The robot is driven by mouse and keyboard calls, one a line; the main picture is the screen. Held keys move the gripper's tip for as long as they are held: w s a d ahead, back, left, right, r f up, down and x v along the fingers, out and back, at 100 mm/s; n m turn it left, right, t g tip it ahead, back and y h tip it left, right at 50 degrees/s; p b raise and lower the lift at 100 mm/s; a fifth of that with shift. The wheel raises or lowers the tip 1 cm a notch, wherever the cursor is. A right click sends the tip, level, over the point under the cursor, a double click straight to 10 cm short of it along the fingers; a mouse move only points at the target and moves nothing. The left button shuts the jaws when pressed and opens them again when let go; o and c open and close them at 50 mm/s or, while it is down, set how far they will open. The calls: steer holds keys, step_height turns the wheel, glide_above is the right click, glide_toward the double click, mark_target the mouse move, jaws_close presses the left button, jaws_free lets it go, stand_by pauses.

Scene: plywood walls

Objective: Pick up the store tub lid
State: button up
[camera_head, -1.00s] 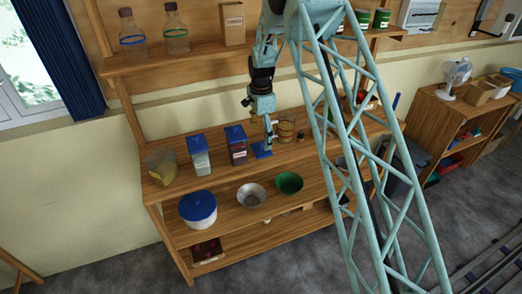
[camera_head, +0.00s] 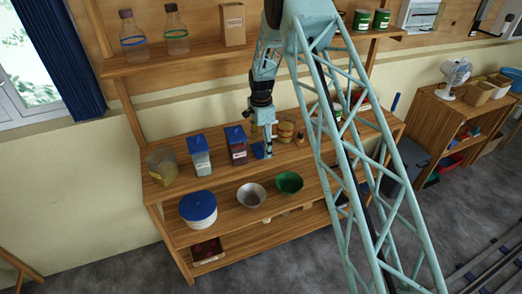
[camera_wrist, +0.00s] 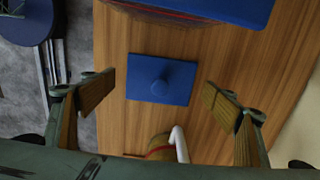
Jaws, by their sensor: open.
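The store tub lid (camera_wrist: 162,79) is a flat blue square with a round knob in its middle. It lies on the wooden worktop, and in the head view the lid (camera_head: 257,151) shows partly behind my gripper (camera_head: 268,150). In the wrist view my gripper (camera_wrist: 158,87) is open and empty. Its wood-coloured finger pads are on the left and right of the lid, with a gap on both sides. I cannot tell how high the fingertips are above the worktop.
A blue-lidded tub with dark contents (camera_head: 237,146) stands close left of the lid; another tub (camera_head: 200,157) is further left. A jar (camera_head: 285,131) stands to the right. A metal bowl (camera_head: 251,195) and green bowl (camera_head: 289,183) sit on the shelf below.

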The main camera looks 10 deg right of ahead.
steer(key=shift+c, duration=0.7)
steer(key=c, duration=1.6)
steer(key=shift+s, duration=0.1)
steer(key=shift+c, duration=1)
steer(key=shift+f, duration=0.2)
steer(key=c, duration=0.3)
